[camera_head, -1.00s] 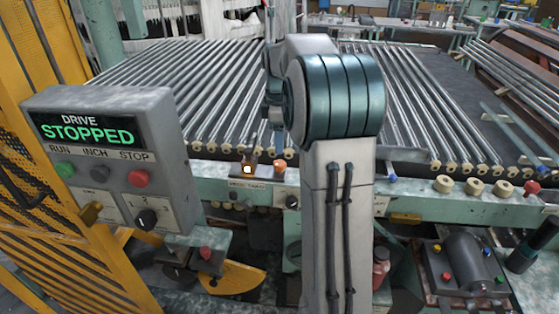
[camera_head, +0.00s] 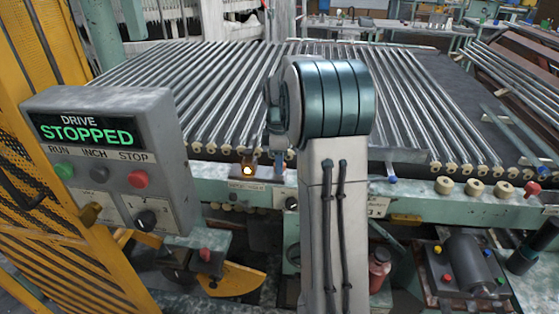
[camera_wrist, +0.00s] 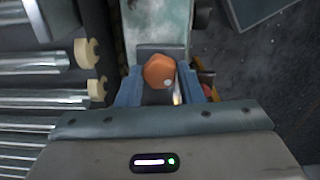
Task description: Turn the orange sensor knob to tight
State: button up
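The orange sensor knob (camera_wrist: 159,70) shows in the wrist view, near the top centre, with a small pale spot on its lower right. It sits on a dark mount at the end of a pale green rail. My gripper (camera_wrist: 159,87) has its two blue-grey fingers spread, one on each side of the knob and mount. I see no clear contact between fingers and knob. In the head view a blue finger of my gripper (camera_head: 278,164) is over the knob's place, and the knob is mostly hidden there.
A lit amber lamp (camera_head: 248,170) is close to the left of the gripper. The control box (camera_head: 105,155) at the left reads DRIVE STOPPED. Wooden knobs (camera_head: 473,187) stand along the rail at the right.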

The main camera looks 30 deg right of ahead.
jog(key=shift+m, duration=0.4)
jog(key=m+p, duration=0.1)
jog(key=m, duration=0.5)
jog(key=shift+r+m, duration=0.1)
jog(key=shift+m, duration=0.2)
jog(key=m+p, duration=0.1)
jog(key=m, duration=0.3)
jog(key=shift+m, duration=0.3)
jog(key=m, duration=0.3)
jog(key=shift+m+p, duration=0.3)
jog(key=m+p, duration=0.1)
jog(key=m, duration=0.5)
jog(key=m+p, duration=0.1)
jog(key=m, duration=0.5)
jog(key=shift+p, duration=0.35)
jog(key=shift+m, duration=0.3)
jog(key=o, duration=1)
